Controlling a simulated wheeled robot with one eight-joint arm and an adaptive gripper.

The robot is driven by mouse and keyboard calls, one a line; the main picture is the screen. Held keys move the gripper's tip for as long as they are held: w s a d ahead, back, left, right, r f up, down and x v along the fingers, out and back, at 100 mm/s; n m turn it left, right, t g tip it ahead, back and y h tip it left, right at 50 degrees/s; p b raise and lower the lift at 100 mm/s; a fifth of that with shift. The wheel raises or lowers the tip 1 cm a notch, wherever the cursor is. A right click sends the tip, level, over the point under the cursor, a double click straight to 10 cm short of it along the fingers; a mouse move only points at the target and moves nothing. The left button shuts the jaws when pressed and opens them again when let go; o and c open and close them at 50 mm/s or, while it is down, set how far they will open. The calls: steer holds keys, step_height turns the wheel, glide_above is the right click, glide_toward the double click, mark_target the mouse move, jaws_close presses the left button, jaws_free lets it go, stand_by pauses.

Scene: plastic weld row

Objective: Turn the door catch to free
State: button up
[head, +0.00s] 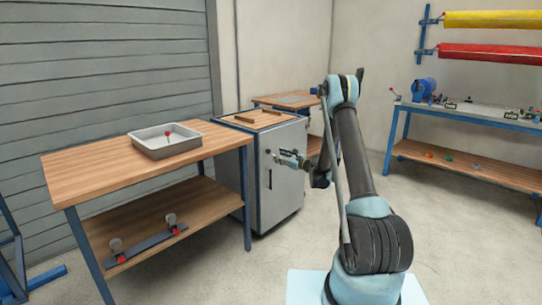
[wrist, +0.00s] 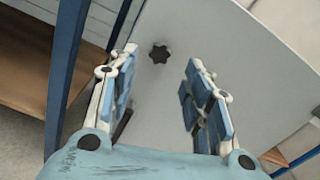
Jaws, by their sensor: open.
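The door catch looks like a small dark star-shaped knob (wrist: 159,53) on the pale grey door of a cabinet (head: 284,185). In the wrist view it lies beyond my fingertips, between the lines of the two fingers and closer to the left one. In the head view a small dark spot (head: 268,151) on the door, just left of my gripper, appears to be this knob. My gripper (wrist: 163,75) is open and empty, with its blue-padded fingers apart and facing the door. It also shows in the head view (head: 281,157). I cannot tell the catch's setting.
A dark upright bar, likely a handle (head: 270,180), is on the door below the knob. A wooden workbench (head: 78,170) with a metal tray (head: 139,146) stands left of the cabinet. Another bench (head: 480,119) runs along the right wall. The floor right of the cabinet is clear.

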mark_target(269, 151)
steer(key=shift+x, duration=3.55)
steer(key=c, duration=1.1)
